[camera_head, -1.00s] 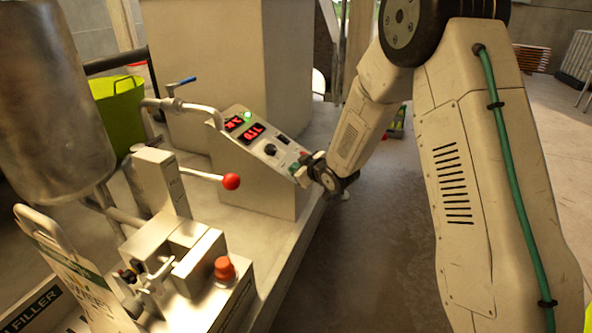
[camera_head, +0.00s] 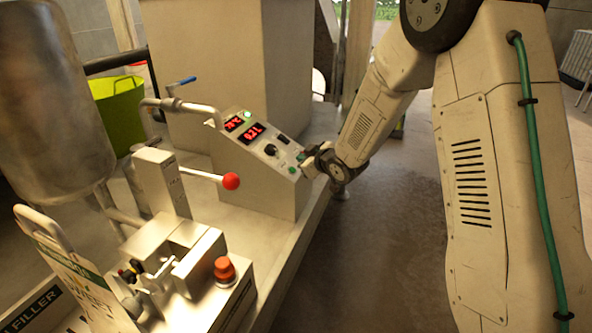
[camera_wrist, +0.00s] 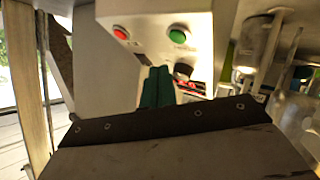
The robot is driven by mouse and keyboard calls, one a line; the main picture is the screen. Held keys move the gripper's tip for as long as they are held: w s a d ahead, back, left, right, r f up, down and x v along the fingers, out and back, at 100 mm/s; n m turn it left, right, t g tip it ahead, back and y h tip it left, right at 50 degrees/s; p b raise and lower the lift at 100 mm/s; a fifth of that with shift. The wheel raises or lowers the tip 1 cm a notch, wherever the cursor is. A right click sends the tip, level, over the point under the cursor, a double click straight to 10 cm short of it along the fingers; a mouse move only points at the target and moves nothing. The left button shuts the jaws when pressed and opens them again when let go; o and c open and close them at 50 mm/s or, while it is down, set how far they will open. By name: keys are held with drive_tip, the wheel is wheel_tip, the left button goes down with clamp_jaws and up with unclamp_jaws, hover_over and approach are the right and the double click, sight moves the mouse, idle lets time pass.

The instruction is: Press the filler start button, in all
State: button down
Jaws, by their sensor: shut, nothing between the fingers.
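The filler control panel (camera_head: 268,150) has a sloped face with red lit displays, the lower one reading about 0.2 L. A green button (camera_head: 292,170) sits at its lower edge. In the wrist view this green button (camera_wrist: 178,36) and a red button (camera_wrist: 120,33) show side by side; their labels are too blurred to read. My gripper (camera_head: 304,160) is at the panel's lower right corner and hides the red button in the head view. Its green fingers (camera_wrist: 158,74) are shut and empty, below the two buttons in the wrist picture. I cannot tell whether they touch the panel.
A red-knobbed lever (camera_head: 230,181) sticks out left of the panel. An orange-red mushroom button (camera_head: 225,268) stands on the machine in front. A steel tank (camera_head: 50,110) and yellow-green bucket (camera_head: 118,110) are at left. The floor (camera_head: 380,250) to the right is clear.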

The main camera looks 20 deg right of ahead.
drive_tip(key=shift+s+d+r, duration=0.2)
drive_tip(key=shift+d+r, duration=0.05)
drive_tip(key=shift+r, duration=0.35)
drive_tip(key=shift+s+d+r, duration=0.15)
drive_tip(key=shift+d+r, duration=0.1)
drive_tip(key=shift+r, duration=0.35)
drive_tip(key=s+d+f+m+g+h, duration=0.2)
drive_tip(key=s+d+f+g+h, duration=0.15)
drive_tip(key=s+f, duration=0.2)
drive_tip(key=s+d+r+m+g+h, duration=0.1)
drive_tip(key=s+d+m+g, duration=0.1)
drive_tip(key=s, duration=0.4)
drive_tip(key=s+d+r+m+g+h, duration=0.1)
drive_tip(key=s+d+r+g, duration=0.15)
drive_tip(key=s, duration=0.25)
drive_tip(key=s+a+r+m+g, duration=0.1)
drive_tip(key=s+r, duration=0.4)
drive_tip(key=s, duration=0.5)
drive_tip(key=s+a+r+m+g+y, duration=0.1)
drive_tip(key=s+r, duration=0.4)
drive_tip(key=s, duration=0.5)
drive_tip(key=s+a+r+m+g, duration=0.1)
drive_tip(key=s+r, duration=0.4)
drive_tip(key=s, duration=0.5)
drive_tip(key=shift+s+a, duration=0.35)
drive_tip(key=shift+a, duration=0.55)
